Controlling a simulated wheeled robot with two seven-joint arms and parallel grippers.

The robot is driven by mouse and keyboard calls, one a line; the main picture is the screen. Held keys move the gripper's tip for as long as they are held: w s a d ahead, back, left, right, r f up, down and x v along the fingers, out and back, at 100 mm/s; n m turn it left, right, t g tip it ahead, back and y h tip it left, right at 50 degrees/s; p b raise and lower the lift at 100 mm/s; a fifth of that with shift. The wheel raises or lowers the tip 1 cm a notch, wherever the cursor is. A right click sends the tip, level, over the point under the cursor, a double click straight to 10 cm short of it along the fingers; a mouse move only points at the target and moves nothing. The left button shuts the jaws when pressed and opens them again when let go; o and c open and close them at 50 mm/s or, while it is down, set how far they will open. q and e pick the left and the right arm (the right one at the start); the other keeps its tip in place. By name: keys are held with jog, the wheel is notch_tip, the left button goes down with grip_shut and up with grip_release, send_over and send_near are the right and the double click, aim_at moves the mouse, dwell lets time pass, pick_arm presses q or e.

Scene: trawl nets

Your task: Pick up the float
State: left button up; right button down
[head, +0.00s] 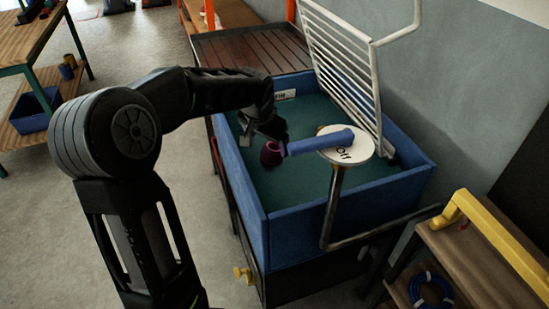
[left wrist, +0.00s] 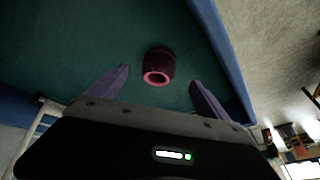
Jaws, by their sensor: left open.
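The float (head: 270,154) is a small dark red, barrel-shaped piece with a hole in its end. It is inside the blue-walled bin (head: 305,195), over the teal floor. In the left wrist view the float (left wrist: 158,62) shows ahead, between the two fingers' lines, with its pink-rimmed hole facing the camera. My left gripper (head: 268,131) is over the bin, just above and beside the float in the head view. In the left wrist view the gripper (left wrist: 159,76) has its purple fingers wide apart, with no visible contact with the float. My right gripper is not in view.
A white disc (head: 331,154) on a bent metal post stands at the bin's right, with a blue cylinder (head: 320,143) across it, close to the float. A white rack (head: 345,65) leans up behind. A wooden shelf (head: 470,255) with a yellow handle is at right.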

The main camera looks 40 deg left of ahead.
aim_at(270, 149)
pick_arm(q)
jog(key=shift+b+x, duration=0.3)
jog(key=shift+x, duration=0.5)
jog(key=shift+w, duration=0.1)
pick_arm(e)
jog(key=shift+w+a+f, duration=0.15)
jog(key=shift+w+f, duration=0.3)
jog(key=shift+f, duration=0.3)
pick_arm(q)
jog(key=shift+x, duration=1.25)
jog(key=x, duration=0.5)
jog(key=shift+w+d+f, duration=0.1)
jog(key=shift+w+f, duration=0.05)
